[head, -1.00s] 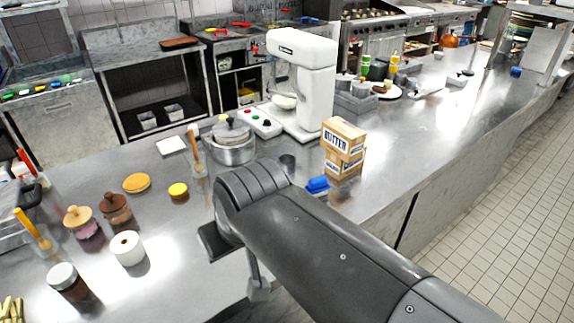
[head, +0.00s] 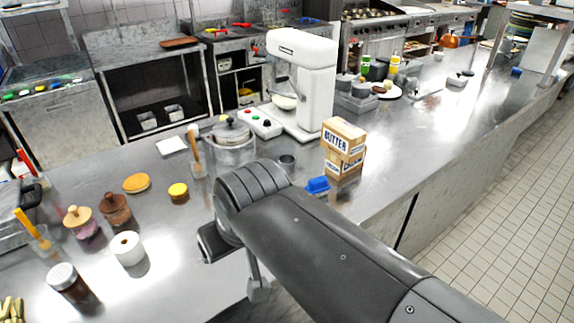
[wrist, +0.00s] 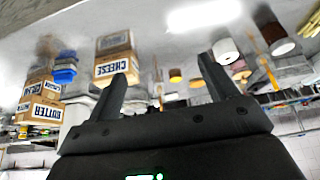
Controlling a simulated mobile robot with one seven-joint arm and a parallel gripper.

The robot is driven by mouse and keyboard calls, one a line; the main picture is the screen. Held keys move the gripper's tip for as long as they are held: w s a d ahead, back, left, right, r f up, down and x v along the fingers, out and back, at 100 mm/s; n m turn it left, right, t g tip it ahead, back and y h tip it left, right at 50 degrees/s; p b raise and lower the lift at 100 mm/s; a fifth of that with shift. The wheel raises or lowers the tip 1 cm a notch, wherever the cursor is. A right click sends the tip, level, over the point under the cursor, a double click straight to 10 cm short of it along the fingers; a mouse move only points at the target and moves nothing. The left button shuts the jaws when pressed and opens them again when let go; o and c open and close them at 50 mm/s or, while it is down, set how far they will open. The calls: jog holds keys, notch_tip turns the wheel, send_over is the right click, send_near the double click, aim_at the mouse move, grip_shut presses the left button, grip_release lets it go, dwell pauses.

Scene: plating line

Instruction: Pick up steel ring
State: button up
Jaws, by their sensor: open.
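In the head view my arm hides the gripper's fingers and part of the counter.
A butter box (head: 343,135) stands on another carton, beside a blue object (head: 318,185). A cheese box (wrist: 116,65) shows near one finger in the wrist view. A pot (head: 232,150), a white mixer (head: 312,85) and several jars stand around. The counter right of the boxes is clear.

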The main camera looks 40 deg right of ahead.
jog(key=m+g+h, duration=0.3)
jog(key=m, duration=0.7)
send_over(287, 160)
jog(key=s+a, duration=0.5)
notch_tip(287, 160, down, 9)
jog(key=x, duration=1)
jog(key=shift+w+d, duration=0.3)
jog(key=shift+d, duration=0.1)
jog(key=c, duration=1.1)
